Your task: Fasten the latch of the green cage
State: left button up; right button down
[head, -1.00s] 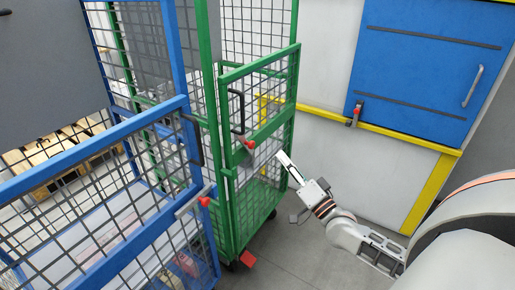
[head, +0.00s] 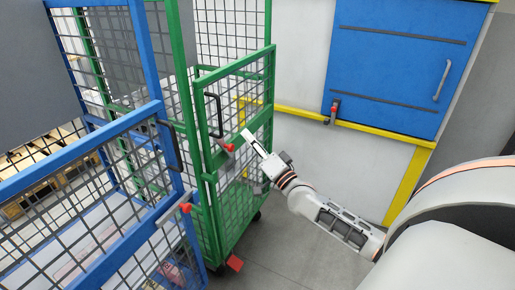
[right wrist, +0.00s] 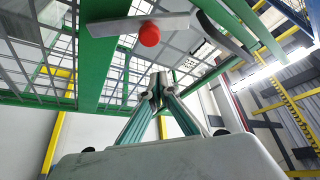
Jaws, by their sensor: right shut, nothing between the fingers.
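The green cage (head: 270,90) stands mid-left in the head view, with a mesh half-door on its front. Its latch, a grey bar with a red knob (head: 229,147), sits on the door's green frame below the black handle (head: 213,115). In the right wrist view the red knob (right wrist: 149,34) and grey latch bar (right wrist: 115,25) show above the fingers, the bar crossing a green post. My right gripper (head: 246,135) is shut and empty, just right of the knob and apparently apart from it. Its fingertips (right wrist: 158,80) point toward the cage. My left gripper is out of view.
A blue cage (head: 150,110) with its own red-knobbed latch (head: 185,208) stands close on the left. A blue panel (head: 395,65) and yellow rail (head: 385,132) are on the wall behind. Grey floor (head: 290,240) is clear right of the green cage.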

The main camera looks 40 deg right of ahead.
aim_at(229, 148)
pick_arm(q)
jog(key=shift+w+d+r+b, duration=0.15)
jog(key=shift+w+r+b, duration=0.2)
pick_arm(e)
jog(key=shift+w+a+f, duration=0.15)
jog(key=shift+a+f, duration=0.45)
jog(key=shift+a, duration=0.15)
jog(key=shift+w+a+f, duration=0.15)
jog(key=shift+a+f, duration=0.4)
jog(key=shift+a, duration=0.2)
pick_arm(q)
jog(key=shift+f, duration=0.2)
